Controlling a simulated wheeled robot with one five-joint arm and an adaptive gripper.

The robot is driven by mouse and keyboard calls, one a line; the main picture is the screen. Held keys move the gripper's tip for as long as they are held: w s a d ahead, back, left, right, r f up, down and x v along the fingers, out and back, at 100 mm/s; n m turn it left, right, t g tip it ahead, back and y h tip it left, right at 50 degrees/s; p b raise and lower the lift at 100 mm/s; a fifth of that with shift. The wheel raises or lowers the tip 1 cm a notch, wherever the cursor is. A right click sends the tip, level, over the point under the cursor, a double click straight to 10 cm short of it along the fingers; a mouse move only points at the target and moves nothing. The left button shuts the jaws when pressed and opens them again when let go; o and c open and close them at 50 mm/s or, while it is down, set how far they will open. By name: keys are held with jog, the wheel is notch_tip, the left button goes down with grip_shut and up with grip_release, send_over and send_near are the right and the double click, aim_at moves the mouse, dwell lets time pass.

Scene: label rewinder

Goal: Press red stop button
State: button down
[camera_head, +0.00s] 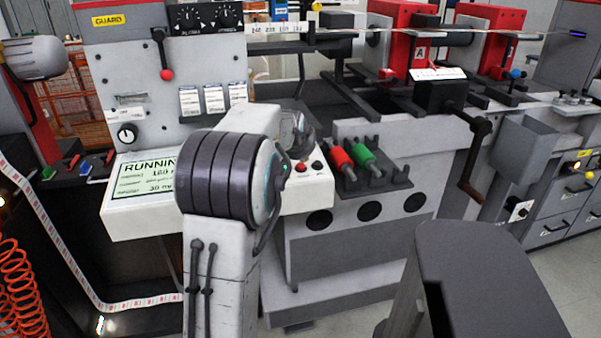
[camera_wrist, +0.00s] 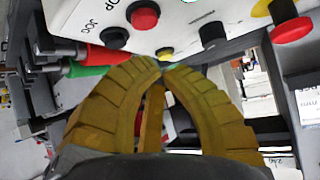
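The red stop button (camera_wrist: 145,15) sits on a white panel near the top of the wrist view, beside printed letters ending in "OP". A small red button (camera_head: 301,167) shows on the white console (camera_head: 150,221) in the head view, just right of my arm. In the head view my arm hides most of the gripper.
A black button (camera_wrist: 115,38) marked "JOG" is beside the stop button. A yellow button (camera_wrist: 165,53) is close to the fingertips. Another red button (camera_wrist: 292,28) with a yellow base is at the right.

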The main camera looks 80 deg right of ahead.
aim_at(301, 167)
jog(key=shift+w+f+b, duration=0.3)
jog(key=shift+f+b, duration=0.05)
jog(key=shift+f, duration=0.45)
jog(key=shift+s+d+f, duration=0.1)
jog(key=shift+f, duration=0.05)
jog(key=c, duration=1.9)
grip_release()
grip_shut()
jog(key=shift+f+b, duration=0.2)
jog(key=shift+b, duration=0.1)
jog(key=shift+f, duration=0.25)
